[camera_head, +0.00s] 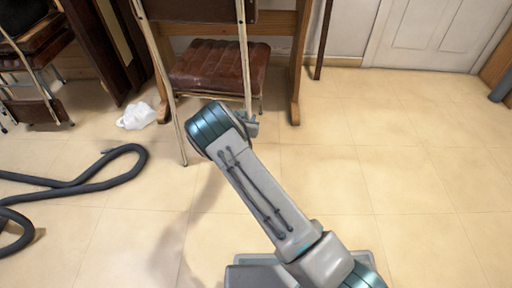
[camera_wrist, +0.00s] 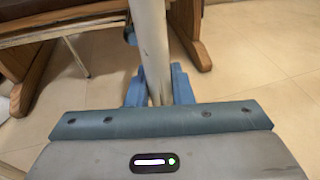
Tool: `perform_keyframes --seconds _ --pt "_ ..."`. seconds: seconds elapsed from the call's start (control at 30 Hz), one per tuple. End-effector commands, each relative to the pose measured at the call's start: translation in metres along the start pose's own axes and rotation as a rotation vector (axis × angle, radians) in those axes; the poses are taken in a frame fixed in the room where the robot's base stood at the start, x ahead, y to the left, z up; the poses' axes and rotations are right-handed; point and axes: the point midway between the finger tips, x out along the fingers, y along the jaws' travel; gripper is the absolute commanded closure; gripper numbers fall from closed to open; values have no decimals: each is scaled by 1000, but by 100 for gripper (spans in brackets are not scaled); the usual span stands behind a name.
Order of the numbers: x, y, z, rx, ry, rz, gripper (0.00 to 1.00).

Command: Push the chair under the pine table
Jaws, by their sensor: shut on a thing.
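The chair (camera_head: 220,66) has a brown padded seat and pale metal legs. It stands upright at the pine table, with its seat between the table's wooden legs. The pine table (camera_head: 297,75) is at the top of the head view, and its top is out of frame. My gripper (camera_wrist: 159,88) is shut on a pale metal post of the chair (camera_wrist: 149,40), with a blue finger on each side in the wrist view. In the head view my gripper (camera_head: 250,124) is at the chair's right leg, partly hidden by my arm.
A white plastic bag (camera_head: 137,116) lies on the floor left of the chair. A dark hose (camera_head: 85,182) curls on the floor at left. Other folding chairs (camera_head: 35,55) stand at the upper left. A white door (camera_head: 440,35) is at back right.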

Motion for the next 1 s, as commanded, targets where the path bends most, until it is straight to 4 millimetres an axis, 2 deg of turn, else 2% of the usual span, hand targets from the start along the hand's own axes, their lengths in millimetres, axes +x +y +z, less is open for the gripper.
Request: perform_keyframes --seconds 0.03,0.27,1.0 --pt "4 4 7 8 -13 5 100" --pt "9 6 9 7 -13 5 100" --pt "50 27 20 7 -11 5 100"
